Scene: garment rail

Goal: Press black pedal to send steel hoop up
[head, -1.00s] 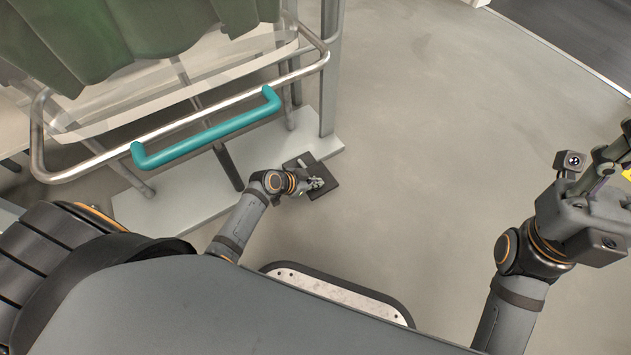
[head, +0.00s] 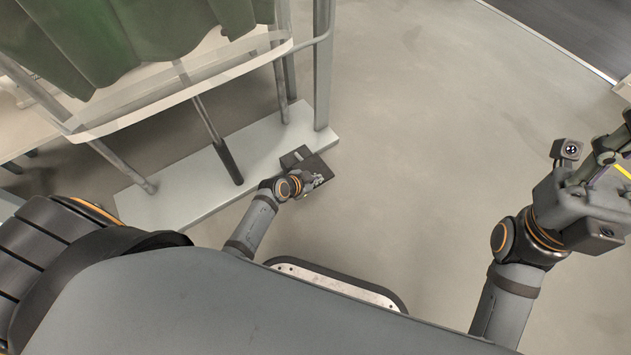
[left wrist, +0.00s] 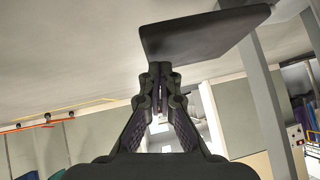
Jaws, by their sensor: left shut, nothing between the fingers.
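The black pedal (head: 317,165) sits on the floor at the right end of the rail's pale base. My left gripper (head: 316,182) is shut and empty, with its fingertips over the pedal's near part. In the left wrist view the shut fingertips (left wrist: 160,72) are against or very close to a dark plate (left wrist: 205,32), which looks like the pedal. The steel hoop's teal-handled front bar is out of view; a bent steel tube (head: 322,37) beside the upright may be part of it. My right gripper (head: 612,150) is partly cut off at the right edge, its jaw state unclear.
Grey uprights (head: 323,80) rise from the pale base plate (head: 180,198). The grey floor (head: 430,150) between the pedal and my right arm is clear.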

